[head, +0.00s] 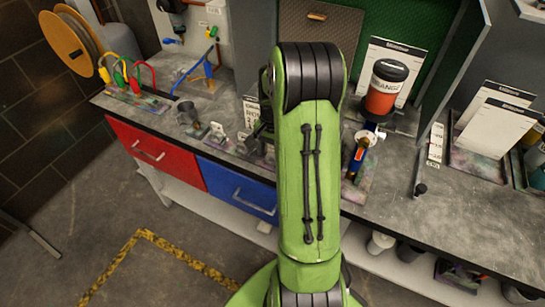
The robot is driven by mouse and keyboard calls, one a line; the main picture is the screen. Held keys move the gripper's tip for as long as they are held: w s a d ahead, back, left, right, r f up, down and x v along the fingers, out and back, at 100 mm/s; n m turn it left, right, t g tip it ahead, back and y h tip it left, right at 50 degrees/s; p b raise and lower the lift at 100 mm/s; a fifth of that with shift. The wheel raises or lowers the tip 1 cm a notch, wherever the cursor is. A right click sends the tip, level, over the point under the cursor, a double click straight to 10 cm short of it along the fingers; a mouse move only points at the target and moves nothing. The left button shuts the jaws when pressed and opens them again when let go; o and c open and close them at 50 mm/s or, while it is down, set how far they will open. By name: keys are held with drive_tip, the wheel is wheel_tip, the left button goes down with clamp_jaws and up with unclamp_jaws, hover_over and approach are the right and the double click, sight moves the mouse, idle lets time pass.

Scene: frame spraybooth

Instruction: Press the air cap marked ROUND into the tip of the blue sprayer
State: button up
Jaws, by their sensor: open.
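A sprayer with a blue body (371,127) stands on the bench just right of my arm, below a cup (385,88) with an orange-red band and black lid. Its brass-coloured front end (358,152) shows beside the arm. Small pieces with white tags (217,130) stand in a row on the bench left of my arm; the markings are too small to read, so I cannot tell which is ROUND. My gripper (263,128) is open, a dark shape mostly hidden behind my green arm, close to the right end of that row. Its fingertips are not clear.
A blue bent object (203,72), coloured hooks and an orange reel (68,42) are at the back left. White cards (495,127) stand on the right. Red (155,150) and blue (238,190) drawers front the bench.

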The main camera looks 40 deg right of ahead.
drive_tip(key=shift+r, duration=0.15)
drive_tip(key=c, duration=1.1)
